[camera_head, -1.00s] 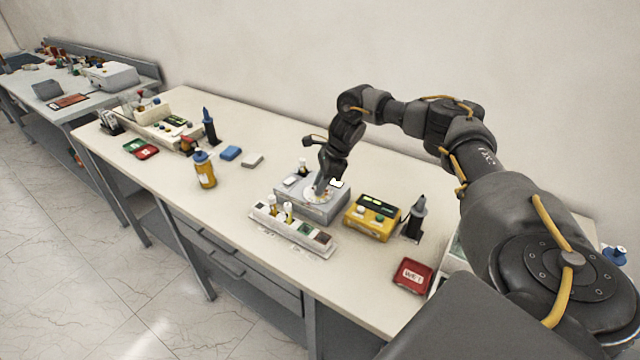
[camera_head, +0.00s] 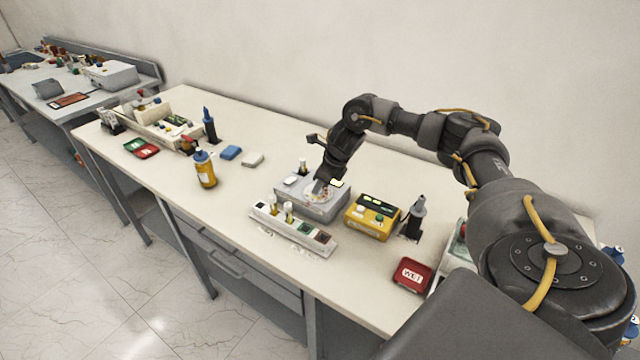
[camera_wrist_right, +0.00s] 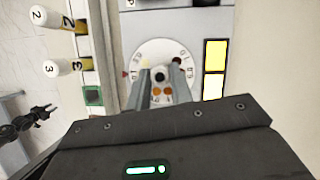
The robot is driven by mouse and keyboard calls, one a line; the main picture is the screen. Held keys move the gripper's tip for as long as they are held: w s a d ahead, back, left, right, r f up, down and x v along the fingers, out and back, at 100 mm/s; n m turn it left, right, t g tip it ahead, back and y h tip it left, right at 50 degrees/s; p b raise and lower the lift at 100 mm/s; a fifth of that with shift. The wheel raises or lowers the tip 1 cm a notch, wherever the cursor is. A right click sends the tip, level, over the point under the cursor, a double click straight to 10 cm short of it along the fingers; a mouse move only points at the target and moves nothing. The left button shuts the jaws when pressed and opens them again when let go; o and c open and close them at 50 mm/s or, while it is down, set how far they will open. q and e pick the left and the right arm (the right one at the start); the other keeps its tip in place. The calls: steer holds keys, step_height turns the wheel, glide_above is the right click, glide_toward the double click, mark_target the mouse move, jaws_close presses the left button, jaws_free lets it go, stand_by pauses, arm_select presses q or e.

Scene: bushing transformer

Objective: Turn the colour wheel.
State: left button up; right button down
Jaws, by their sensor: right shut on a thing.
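The colour wheel (camera_wrist_right: 148,52) is a pale round disc with numbers and coloured dots around a dark centre. It lies on top of a grey box (camera_head: 292,204) on the bench, and its edge also shows in the head view (camera_head: 312,197). My right gripper (camera_wrist_right: 160,76) comes down over the wheel and is shut on its middle part. The fingers hide some of the disc. A small red pointer mark (camera_wrist_right: 125,73) sits beside the wheel's left edge. My left gripper is not in the head view.
A strip with white-capped vials (camera_head: 290,232) lies in front of the grey box. A yellow box (camera_head: 368,222) stands close on its right, with a dark stand (camera_head: 415,218) beyond. A red tray (camera_head: 412,275) lies near the front edge.

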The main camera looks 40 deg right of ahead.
stand_by(0.4)
steer(key=c, duration=1.2)
jaws_free()
steer(key=shift+c, duration=0.2)
steer(key=shift+s+d+r, duration=0.1)
steer(key=shift+s+r, duration=0.05)
steer(key=shift+r, duration=0.35)
steer(key=b+v, duration=0.2)
steer(key=v, duration=0.7)
steer(key=shift+s+r, duration=0.2)
steer(key=shift+r, duration=0.15)
steer(key=shift+r, duration=0.1)
